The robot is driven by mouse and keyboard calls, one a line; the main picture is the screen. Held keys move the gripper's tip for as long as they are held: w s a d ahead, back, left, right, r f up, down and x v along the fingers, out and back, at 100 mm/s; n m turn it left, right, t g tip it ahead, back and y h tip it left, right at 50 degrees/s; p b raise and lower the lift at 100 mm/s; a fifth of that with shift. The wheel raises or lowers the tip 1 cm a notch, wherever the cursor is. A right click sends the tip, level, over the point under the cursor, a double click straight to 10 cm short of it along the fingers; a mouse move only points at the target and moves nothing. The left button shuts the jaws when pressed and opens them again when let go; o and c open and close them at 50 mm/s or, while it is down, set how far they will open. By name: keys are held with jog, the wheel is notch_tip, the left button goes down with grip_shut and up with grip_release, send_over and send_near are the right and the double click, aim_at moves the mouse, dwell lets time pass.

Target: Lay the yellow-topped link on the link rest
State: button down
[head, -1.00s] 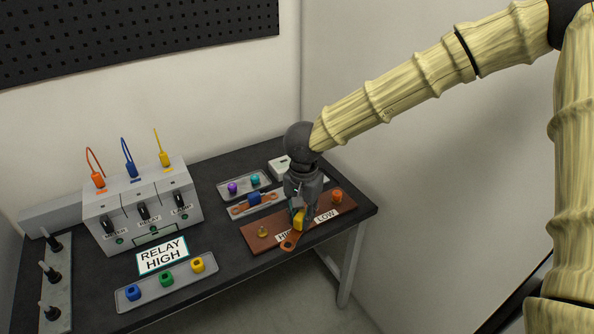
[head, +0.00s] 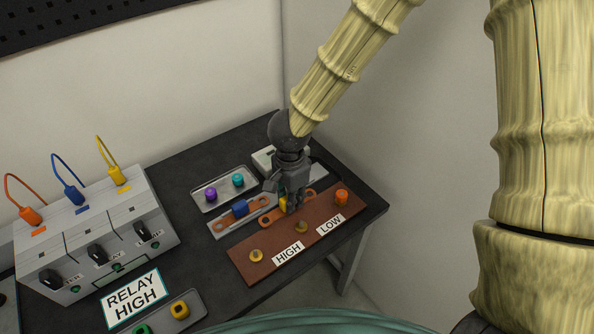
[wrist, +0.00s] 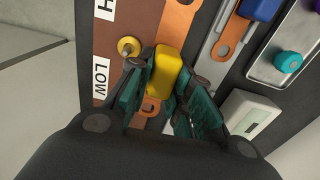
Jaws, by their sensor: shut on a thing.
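My gripper (head: 287,206) is shut on the yellow top of the yellow-topped link (wrist: 168,72), seen between the fingers in the wrist view. The link's orange-brown bar (head: 266,220) shows on both sides of the gripper in the head view. It appears over the back edge of the brown board, beside the grey link rest (head: 222,226); its height above them is unclear. The blue-topped link (head: 240,208) lies on the rest's left part; the rest also shows in the wrist view (wrist: 213,38). The rest's right part is partly hidden behind my gripper.
The brown board (head: 262,266) has brass posts (head: 256,256), HIGH and LOW labels, and an orange cap (head: 341,197). Behind the rest stand a tray (head: 205,204) with purple and teal caps and a white box (head: 263,158). The relay box (head: 95,235) is at left.

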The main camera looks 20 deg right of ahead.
jog(key=w+d, duration=0.2)
jog(key=w, duration=0.1)
jog(key=w+d+p, duration=0.1)
jog(key=w+d, duration=0.1)
jog(key=w, duration=0.2)
jog(key=w+d+f+p, duration=0.1)
jog(key=w, duration=0.3)
jog(key=shift+w+d+f, duration=0.1)
jog(key=shift+w+d, duration=0.15)
jog(key=shift+d, duration=0.15)
jog(key=shift+f+p, duration=0.6)
jog(key=shift+f, duration=1.15)
jog(key=shift+f, duration=0.25)
jog(key=c, duration=1.3)
grip_release()
jog(key=shift+f, duration=0.1)
notch_tip(320, 180, up, 8)
jog(key=p, duration=0.7)
